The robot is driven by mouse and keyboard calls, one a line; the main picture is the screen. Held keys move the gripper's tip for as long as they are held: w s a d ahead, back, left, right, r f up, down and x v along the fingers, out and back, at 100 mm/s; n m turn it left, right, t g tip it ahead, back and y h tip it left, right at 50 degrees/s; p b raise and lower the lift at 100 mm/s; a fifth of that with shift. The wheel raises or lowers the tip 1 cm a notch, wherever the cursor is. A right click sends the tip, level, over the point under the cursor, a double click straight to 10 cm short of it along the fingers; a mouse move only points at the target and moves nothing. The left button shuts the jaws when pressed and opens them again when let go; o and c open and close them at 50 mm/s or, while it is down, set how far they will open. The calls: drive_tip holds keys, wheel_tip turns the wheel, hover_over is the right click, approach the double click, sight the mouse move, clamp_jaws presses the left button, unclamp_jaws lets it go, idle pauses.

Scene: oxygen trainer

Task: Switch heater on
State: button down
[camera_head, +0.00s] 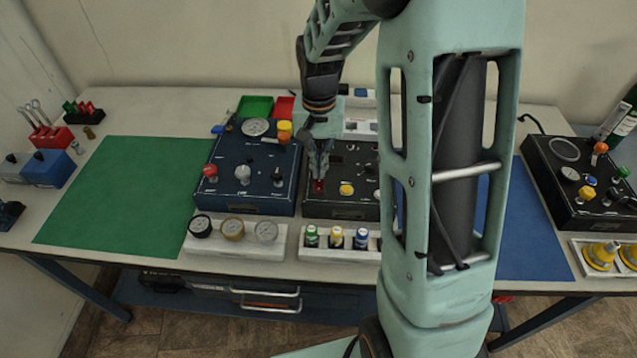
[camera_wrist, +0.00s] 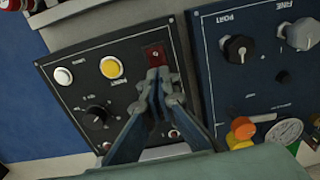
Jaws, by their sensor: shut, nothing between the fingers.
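A black control panel (camera_head: 333,208) lies in the middle of the table; it fills the centre of the wrist view (camera_wrist: 80,87). A red rocker switch (camera_wrist: 155,56) sits at its edge, showing as a small red spot in the head view (camera_head: 318,186). My gripper (camera_head: 318,176) points down over this switch, its fingers closed together and empty. In the wrist view the fingertips (camera_wrist: 160,76) lie right at the switch's edge and overlap part of it. I cannot tell whether they touch it, or whether the switch is on. No heater label is readable.
The panel also has a yellow button (camera_wrist: 111,67), a white button (camera_wrist: 63,76) and a black knob (camera_wrist: 96,116). A blue panel (camera_head: 262,185) with knobs stands close to the left. A rack of bottles (camera_head: 310,253) is in front. The green mat (camera_head: 125,190) is clear.

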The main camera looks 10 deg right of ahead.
sight(319, 180)
drive_tip(key=shift+f+b, duration=0.8)
drive_tip(key=shift+f, duration=0.35)
idle(0.5)
drive_tip(key=shift+r, duration=0.2)
drive_tip(key=shift+r+p, duration=2.6)
drive_tip(key=shift+r, duration=0.85)
drive_tip(key=shift+f, duration=0.1)
